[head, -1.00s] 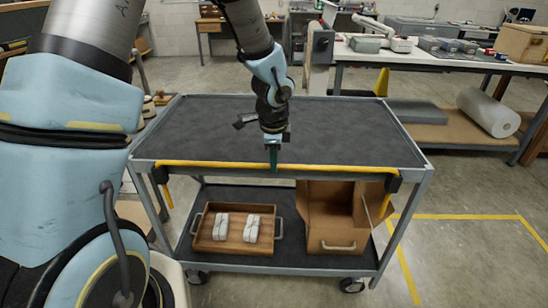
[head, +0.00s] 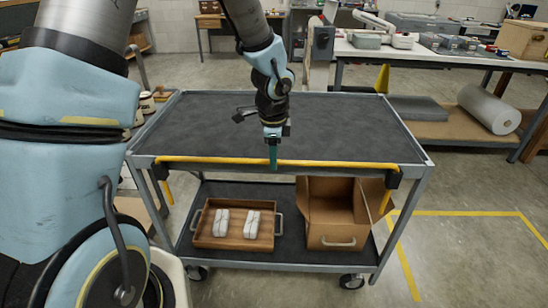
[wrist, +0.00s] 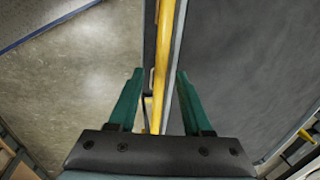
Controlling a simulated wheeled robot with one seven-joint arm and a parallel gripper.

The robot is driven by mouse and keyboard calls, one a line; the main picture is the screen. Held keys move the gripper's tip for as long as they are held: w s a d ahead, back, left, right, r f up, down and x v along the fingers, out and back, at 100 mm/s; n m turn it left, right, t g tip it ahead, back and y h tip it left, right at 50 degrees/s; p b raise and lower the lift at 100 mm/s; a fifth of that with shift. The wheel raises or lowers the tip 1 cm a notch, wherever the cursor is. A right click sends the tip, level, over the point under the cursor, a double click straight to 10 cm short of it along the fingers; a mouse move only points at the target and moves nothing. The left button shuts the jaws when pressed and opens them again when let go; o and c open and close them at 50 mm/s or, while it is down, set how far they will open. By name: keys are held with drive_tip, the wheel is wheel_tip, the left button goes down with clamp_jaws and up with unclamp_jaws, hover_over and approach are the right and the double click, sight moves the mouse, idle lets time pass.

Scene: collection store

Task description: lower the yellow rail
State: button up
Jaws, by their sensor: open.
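The yellow rail (head: 335,164) runs along the near upper edge of the grey cart (head: 415,148), held at both ends by black brackets. Yellow side arms hang down from the brackets. My gripper (head: 273,166) is at the middle of the rail, pointing down. In the wrist view the rail (wrist: 162,60) passes between the two green fingers of my gripper (wrist: 155,95). The fingers are apart, one on each side, with gaps to the rail. Whether a finger touches the cart edge I cannot tell.
The cart's top is empty. Its lower shelf holds a wooden tray (head: 205,236) with two white-grey objects and an open cardboard box (head: 332,225). A bench (head: 450,65) with equipment stands behind right. Floor right of the cart is clear, with yellow tape (head: 470,213).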

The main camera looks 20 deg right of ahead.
wheel_tip(320, 180, up, 10)
drive_tip(key=s, duration=0.1)
drive_tip(key=shift+s+a+f, duration=0.2)
drive_tip(key=shift+s+a, duration=0.2)
drive_tip(key=s+a+n, duration=0.2)
drive_tip(key=a+n, duration=2)
drive_tip(key=a, duration=0.7)
drive_tip(key=shift+y, duration=0.4)
